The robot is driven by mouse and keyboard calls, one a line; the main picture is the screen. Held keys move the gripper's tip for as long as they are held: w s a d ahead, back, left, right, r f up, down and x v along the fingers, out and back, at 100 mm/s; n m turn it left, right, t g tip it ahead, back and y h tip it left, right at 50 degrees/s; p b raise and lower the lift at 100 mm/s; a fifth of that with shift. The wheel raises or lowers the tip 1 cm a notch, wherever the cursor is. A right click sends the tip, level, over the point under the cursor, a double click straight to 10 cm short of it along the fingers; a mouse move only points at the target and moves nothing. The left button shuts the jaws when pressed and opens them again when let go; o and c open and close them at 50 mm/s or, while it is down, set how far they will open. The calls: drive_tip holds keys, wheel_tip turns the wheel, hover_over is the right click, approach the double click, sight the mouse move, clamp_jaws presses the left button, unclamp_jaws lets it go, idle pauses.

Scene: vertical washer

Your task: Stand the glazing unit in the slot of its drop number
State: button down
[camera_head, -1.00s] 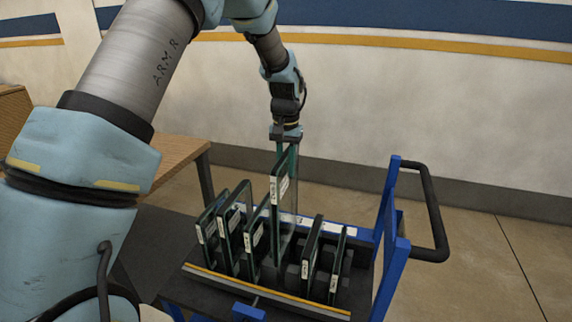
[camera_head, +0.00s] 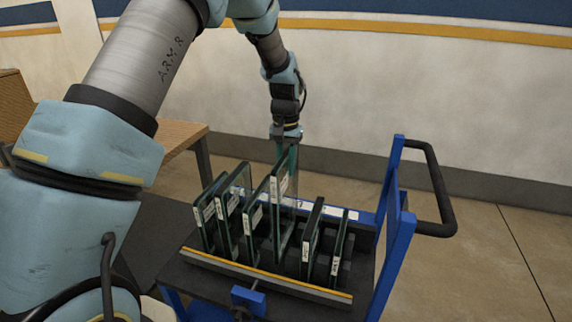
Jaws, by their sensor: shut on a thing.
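My gripper (camera_head: 287,146) is shut on the top of a glazing unit (camera_head: 282,215), a tall, narrow dark-edged glass pane with a white label on its front edge. The held unit stands upright among several other labelled units in the rack (camera_head: 265,275) on a blue cart. One unit (camera_head: 256,225) stands close on its left, and another (camera_head: 312,240) is on its right across a gap. The held unit's top is higher than those of its neighbours. Its lower end is down in the rack, but I cannot tell whether it rests on the bottom. The label numbers are too small to read.
The cart's blue upright frame and black handle (camera_head: 441,190) stand at the right. A white label strip (camera_head: 335,211) runs along the rack's back rail. A wooden table (camera_head: 175,140) is at the left, with the wall behind. Floor is clear at the right.

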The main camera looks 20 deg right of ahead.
drive_tip(key=shift+f+b, duration=2.45)
drive_tip(key=shift+f, duration=1.65)
